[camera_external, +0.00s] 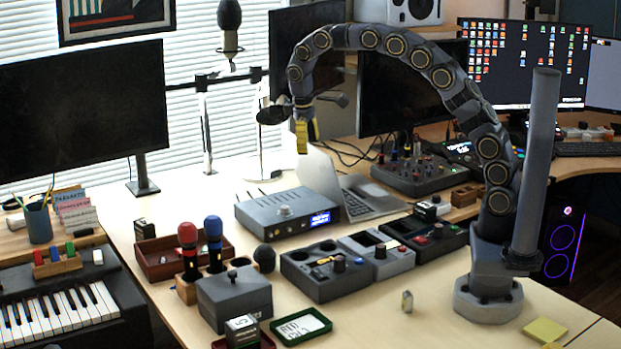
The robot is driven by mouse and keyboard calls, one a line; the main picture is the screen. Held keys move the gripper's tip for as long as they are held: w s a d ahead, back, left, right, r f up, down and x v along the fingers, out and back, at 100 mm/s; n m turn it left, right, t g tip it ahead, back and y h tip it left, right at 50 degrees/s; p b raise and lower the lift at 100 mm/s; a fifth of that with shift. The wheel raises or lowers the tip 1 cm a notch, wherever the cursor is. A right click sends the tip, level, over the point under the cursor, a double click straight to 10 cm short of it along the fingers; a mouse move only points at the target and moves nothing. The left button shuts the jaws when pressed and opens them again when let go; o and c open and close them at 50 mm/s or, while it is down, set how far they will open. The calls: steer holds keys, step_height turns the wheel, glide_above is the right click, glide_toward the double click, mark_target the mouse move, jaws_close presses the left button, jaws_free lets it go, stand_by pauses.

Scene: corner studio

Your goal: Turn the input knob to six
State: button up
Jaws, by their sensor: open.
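My gripper (304,138), with yellow fingers, hangs high above the desk at the back, pointing down. It is open and holds nothing that I can see.
An open laptop (370,198) stands right behind the grey box. Red and blue microphones (213,228) stand upright in front of it at the left. Bare desk (370,318) lies in front of the panel units.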

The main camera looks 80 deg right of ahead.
steer(key=w+d+f, duration=0.6)
steer(key=f, duration=0.1)
glide_above(285, 207)
steer(key=shift+t, duration=0.4)
steer(key=f, duration=0.7)
steer(key=shift+a+f, duration=0.3)
steer(key=shift+a, duration=0.1)
steer(key=shift+d+f, duration=0.2)
steer(key=shift+f, duration=1.85)
steer(key=shift+d+f, duration=0.2)
steer(key=shift+f, duration=1.8)
steer(key=shift+m, duration=0.3)
jaws_close()
